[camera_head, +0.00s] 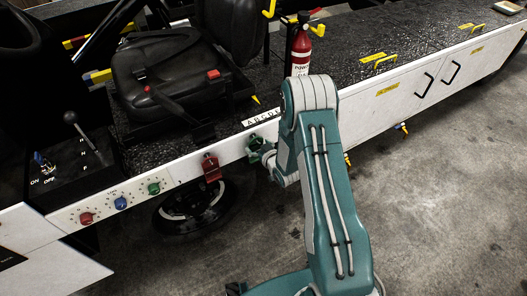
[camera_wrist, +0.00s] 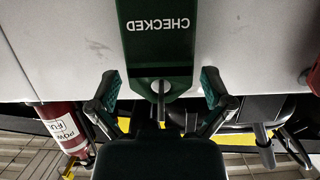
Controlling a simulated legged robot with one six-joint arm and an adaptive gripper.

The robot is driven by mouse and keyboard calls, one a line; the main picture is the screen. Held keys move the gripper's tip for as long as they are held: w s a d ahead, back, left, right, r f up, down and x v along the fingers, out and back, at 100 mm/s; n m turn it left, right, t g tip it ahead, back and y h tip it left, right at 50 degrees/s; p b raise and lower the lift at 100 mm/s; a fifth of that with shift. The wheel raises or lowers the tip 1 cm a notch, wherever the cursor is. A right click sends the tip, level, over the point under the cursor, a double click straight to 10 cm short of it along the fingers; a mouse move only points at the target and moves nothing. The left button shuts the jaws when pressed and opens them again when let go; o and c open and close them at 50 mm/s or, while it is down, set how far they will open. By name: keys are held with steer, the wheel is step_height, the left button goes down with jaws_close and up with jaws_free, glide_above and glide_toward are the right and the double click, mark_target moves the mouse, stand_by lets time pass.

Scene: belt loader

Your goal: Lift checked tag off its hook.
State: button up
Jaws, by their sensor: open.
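The checked tag (camera_wrist: 158,55) is a dark green plate with white "CHECKED" lettering, upside down in the wrist view. Its narrow end has a hole with a grey hook (camera_wrist: 161,92) through it. My gripper (camera_wrist: 160,87) is open, with one finger on each side of that narrow end and a gap to the tag on both sides. In the head view my gripper (camera_head: 266,158) is at the white side panel, by the green tag (camera_head: 255,143), which my arm partly hides.
A red tag (camera_head: 211,168) hangs on the same panel, left of my gripper. A red fire extinguisher (camera_head: 301,50) stands on the deck above. Red, blue and green knobs (camera_head: 120,203) and a black seat (camera_head: 170,75) are to the left. Open concrete floor (camera_head: 440,190) lies right.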

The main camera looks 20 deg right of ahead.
steer(key=shift+x, duration=0.8)
steer(key=c, duration=0.9)
steer(key=shift+o, duration=0.2)
steer(key=shift+r, duration=0.15)
steer(key=shift+r, duration=0.2)
steer(key=shift+s, duration=0.15)
steer(key=shift+s+d+r, duration=0.2)
steer(key=shift+s, duration=0.45)
